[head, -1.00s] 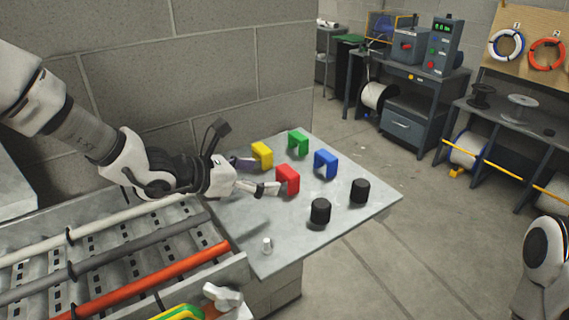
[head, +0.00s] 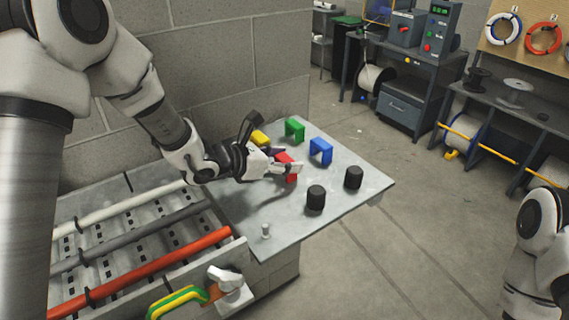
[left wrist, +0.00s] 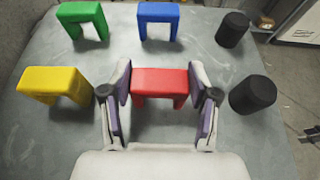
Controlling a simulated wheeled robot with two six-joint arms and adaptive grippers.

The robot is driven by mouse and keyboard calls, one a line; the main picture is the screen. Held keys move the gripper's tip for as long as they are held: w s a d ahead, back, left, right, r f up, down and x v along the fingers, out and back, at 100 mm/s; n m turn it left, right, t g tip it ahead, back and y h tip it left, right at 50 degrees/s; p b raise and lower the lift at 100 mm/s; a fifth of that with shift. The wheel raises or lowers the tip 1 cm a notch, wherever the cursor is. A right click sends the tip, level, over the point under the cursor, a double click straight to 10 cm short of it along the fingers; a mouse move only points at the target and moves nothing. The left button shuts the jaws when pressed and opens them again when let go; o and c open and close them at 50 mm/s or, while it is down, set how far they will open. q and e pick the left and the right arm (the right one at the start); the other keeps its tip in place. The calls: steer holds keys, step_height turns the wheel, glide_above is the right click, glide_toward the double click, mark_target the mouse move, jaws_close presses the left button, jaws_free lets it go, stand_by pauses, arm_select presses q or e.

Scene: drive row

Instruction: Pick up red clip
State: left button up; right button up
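The red clip (left wrist: 160,83) stands on the grey bench top between the fingers of my left gripper (left wrist: 160,68) in the left wrist view. One finger is on each side of it, very close, with a thin gap seeming to show at the right finger. The gripper looks open. In the head view the left gripper (head: 284,167) covers much of the red clip (head: 291,178). My right arm shows at the right edge of the head view; its gripper is out of frame.
A yellow clip (left wrist: 55,82) stands left of the gripper. A green clip (left wrist: 83,18) and a blue clip (left wrist: 160,18) stand behind. Two black knobs (left wrist: 252,94) (left wrist: 233,29) are on the right. A tray of coloured bars (head: 150,265) lies at the front left.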

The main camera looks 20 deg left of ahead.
arm_select(q)
steer(key=shift+w+f, duration=0.15)
steer(key=shift+f, duration=0.05)
